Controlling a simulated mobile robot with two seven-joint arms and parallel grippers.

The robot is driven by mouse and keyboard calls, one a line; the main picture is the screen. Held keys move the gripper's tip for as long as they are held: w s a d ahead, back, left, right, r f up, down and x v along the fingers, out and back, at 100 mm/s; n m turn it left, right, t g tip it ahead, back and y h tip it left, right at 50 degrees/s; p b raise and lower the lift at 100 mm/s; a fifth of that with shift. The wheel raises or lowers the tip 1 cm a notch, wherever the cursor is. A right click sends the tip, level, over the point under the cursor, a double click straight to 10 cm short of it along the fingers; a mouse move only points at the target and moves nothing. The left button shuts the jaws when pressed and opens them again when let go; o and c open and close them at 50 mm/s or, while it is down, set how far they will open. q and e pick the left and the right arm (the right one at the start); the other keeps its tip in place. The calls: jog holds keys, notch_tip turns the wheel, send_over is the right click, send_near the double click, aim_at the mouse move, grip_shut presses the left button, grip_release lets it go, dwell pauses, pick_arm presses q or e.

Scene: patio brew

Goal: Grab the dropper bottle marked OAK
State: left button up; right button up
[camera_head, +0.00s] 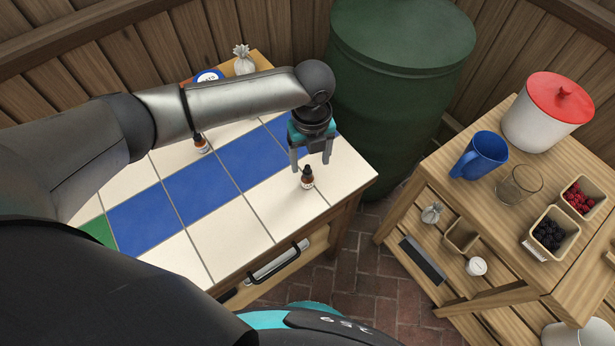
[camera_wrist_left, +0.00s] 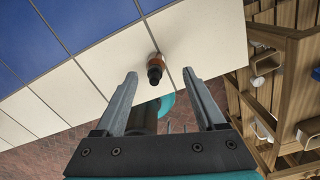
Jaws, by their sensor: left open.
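A small amber dropper bottle (camera_head: 307,178) with a black top stands upright on a white tile near the table's right end. Its label is too small to read. It also shows in the wrist view (camera_wrist_left: 154,66), between and slightly beyond the fingertips. My left gripper (camera_head: 311,158) is open and points down over this bottle, with nothing held. A second, similar dropper bottle (camera_head: 201,144) stands further left, just below my arm; its label cannot be read either. My right gripper is not in view.
The tiled table (camera_head: 240,232) has white, blue and green tiles, and its front edge has a dark handle (camera_head: 277,261). A green barrel (camera_head: 400,90) stands behind. A wooden cart at right holds a blue mug (camera_head: 481,157), a glass (camera_head: 519,185), a red-lidded crock (camera_head: 545,118) and berry boxes (camera_head: 549,234).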

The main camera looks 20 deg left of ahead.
aim_at(308, 171)
pick_arm(q)
jog(key=f, duration=0.3)
jog(key=f+b, duration=0.1)
jog(key=f, duration=0.1)
jog(key=shift+s+a+f, duration=0.1)
jog(key=shift+s+a, duration=0.1)
jog(key=shift+s, duration=0.2)
grip_shut()
